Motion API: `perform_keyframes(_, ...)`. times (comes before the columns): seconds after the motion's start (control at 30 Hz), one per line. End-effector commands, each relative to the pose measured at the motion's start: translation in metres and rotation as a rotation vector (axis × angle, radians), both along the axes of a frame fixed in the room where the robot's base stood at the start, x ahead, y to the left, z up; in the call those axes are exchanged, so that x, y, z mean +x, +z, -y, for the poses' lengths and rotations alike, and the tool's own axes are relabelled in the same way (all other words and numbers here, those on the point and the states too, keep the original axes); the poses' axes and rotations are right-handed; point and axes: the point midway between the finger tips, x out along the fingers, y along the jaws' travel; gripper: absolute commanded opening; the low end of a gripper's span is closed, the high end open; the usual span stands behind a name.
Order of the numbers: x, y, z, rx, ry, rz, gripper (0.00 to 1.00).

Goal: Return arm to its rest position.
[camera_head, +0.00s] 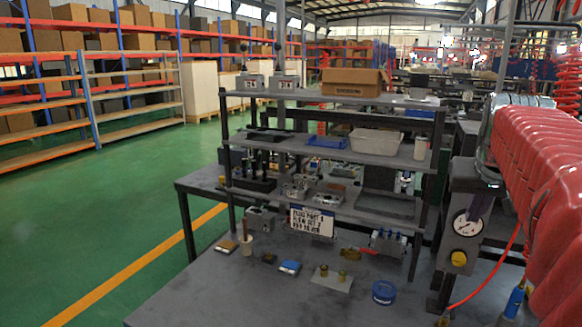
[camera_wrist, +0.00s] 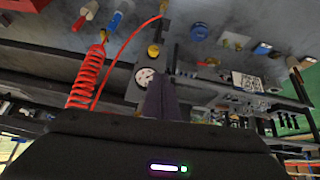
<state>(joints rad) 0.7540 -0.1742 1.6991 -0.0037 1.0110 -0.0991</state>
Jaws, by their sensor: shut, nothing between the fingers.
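My gripper (camera_wrist: 160,92) shows in the wrist view as dark, purplish fingers held together, with nothing visible between them. It points toward the round pressure gauge (camera_wrist: 147,75) on the bench post, and I cannot tell how far off it is. In the head view, a large red ribbed cover (camera_head: 540,180), which looks like my arm's sleeve, fills the right side. The gauge (camera_head: 467,223) shows just left of it.
The grey workbench (camera_head: 190,300) carries a blue round container (camera_head: 384,292), a metal plate with brass fittings (camera_head: 332,279) and a sign (camera_head: 312,222). Shelves above hold a white bin (camera_head: 376,142) and a cardboard box (camera_head: 352,82). A red coiled hose (camera_wrist: 88,75) hangs close by. Green floor at left is clear.

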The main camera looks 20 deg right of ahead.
Motion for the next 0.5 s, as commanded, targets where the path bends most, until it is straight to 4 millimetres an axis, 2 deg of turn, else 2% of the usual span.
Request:
perform_keyframes(0.03, 0.001, -0.013, -0.021, 0.014, 0.023, -0.007, 0.00)
perform_keyframes(0.27, -0.006, -0.071, -0.109, 0.071, 0.126, -0.042, 0.00)
perform_keyframes(0.5, -0.032, -0.131, -0.202, 0.111, 0.266, -0.084, 0.00)
